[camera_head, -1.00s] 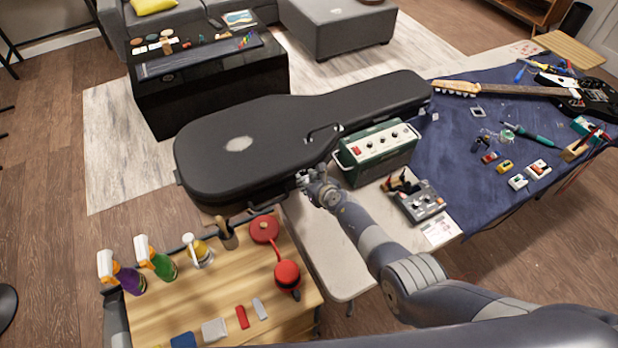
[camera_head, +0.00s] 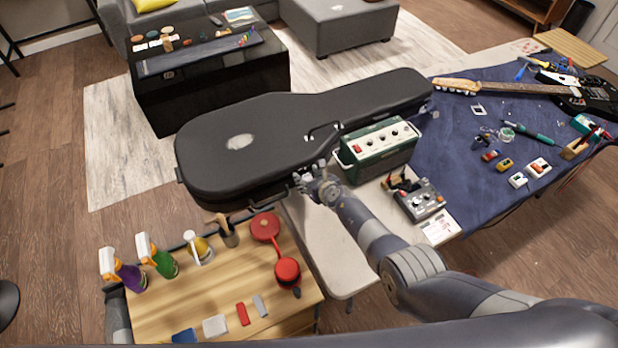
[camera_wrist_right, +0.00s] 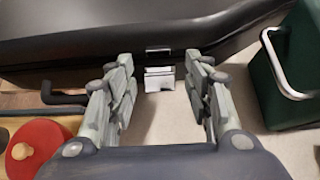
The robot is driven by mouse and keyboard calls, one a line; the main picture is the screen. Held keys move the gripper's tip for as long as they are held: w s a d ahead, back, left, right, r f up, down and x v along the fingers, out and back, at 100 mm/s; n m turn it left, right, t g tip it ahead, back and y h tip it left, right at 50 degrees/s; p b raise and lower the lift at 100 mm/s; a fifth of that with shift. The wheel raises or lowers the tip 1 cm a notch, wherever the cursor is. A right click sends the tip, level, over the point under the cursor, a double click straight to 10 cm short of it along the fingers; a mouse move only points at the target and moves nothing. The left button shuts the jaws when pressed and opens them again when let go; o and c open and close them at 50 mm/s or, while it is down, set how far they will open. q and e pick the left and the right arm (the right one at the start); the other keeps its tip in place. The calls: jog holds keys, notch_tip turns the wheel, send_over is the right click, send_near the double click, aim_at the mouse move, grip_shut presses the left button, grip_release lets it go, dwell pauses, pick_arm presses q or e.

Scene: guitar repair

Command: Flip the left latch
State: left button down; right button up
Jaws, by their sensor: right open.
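The black guitar case (camera_head: 270,140) lies closed on the table, and its side fills the top of the right wrist view (camera_wrist_right: 100,35). A silver latch (camera_wrist_right: 159,78) sits on that side, with its plate hanging below a small catch at the lid seam. My right gripper (camera_head: 309,174) is at the case's near side, left of the green amplifier. In the right wrist view my right gripper (camera_wrist_right: 159,88) is open, with its fingers on either side of the latch and a gap to each. In the head view the latch is hidden. My left gripper is not in view.
The green amplifier (camera_head: 377,148) with its metal handle stands close to the right of my gripper.

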jog(key=shift+s+a+r, duration=0.1)
jog(key=shift+s+r, duration=0.15)
jog(key=shift+s, duration=0.15)
jog(key=s+d, duration=0.5)
jog(key=s, duration=0.6)
jog(key=shift+r, duration=0.1)
jog(key=shift+d, duration=0.1)
